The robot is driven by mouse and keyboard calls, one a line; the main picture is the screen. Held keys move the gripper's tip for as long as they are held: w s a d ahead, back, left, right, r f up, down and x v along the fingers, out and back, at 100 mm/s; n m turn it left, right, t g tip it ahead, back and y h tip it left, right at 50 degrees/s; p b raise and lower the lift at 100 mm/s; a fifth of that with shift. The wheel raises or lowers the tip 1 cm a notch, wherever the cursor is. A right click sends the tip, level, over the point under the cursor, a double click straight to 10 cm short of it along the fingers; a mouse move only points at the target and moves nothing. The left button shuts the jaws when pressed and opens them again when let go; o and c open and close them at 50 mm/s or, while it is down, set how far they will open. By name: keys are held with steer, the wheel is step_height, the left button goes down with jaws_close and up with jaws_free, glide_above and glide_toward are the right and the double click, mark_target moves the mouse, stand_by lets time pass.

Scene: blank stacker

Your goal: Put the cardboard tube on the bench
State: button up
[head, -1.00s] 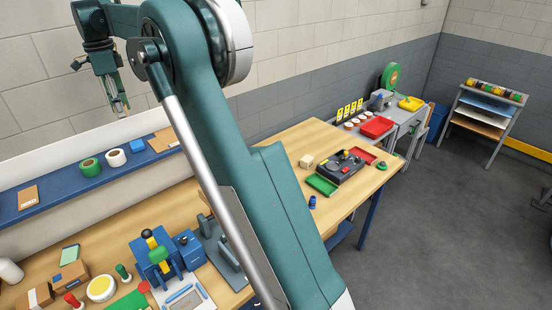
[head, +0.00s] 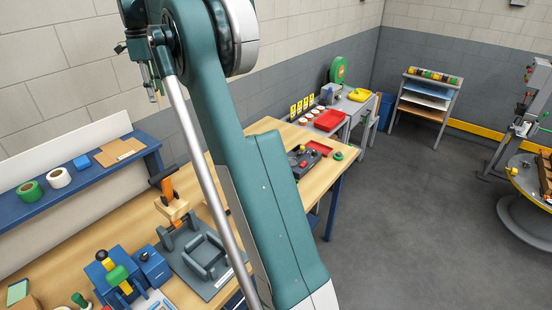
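I cannot make out a cardboard tube in the current head view. The bench (head: 95,229) has a long light-wood top that runs from the lower left towards the back right. My gripper (head: 152,92) is at the upper left, raised in front of the block wall, above the level of the shelf. It is small and partly hidden by my arm, so I cannot tell whether its fingers are open or shut. I see nothing clearly held in it. My arm also hides the middle of the bench.
A blue shelf (head: 42,202) behind the bench carries a green roll (head: 29,191), a white roll (head: 58,177) and flat brown cardboard (head: 119,151). Blue presses and a grey fixture (head: 203,256) crowd the near bench. A round table (head: 517,184) stands right. The grey floor between is open.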

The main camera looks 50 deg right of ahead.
steer(key=s+d+m+b, duration=0.15)
steer(key=s+d, duration=0.35)
steer(key=d, duration=0.5)
steer(key=s+d+m, duration=0.3)
steer(key=s+d, duration=0.3)
steer(key=d, duration=0.3)
steer(key=s+d+m, duration=0.2)
steer(key=s+d, duration=0.3)
steer(key=d, duration=0.5)
step_height(320, 180, down, 37)
steer(key=shift+a+r, duration=0.15)
steer(key=shift+a, duration=0.2)
steer(key=shift+f, duration=3.1)
steer(key=shift+f, duration=0.1)
steer(key=shift+f, duration=1.8)
steer(key=shift+f, duration=0.1)
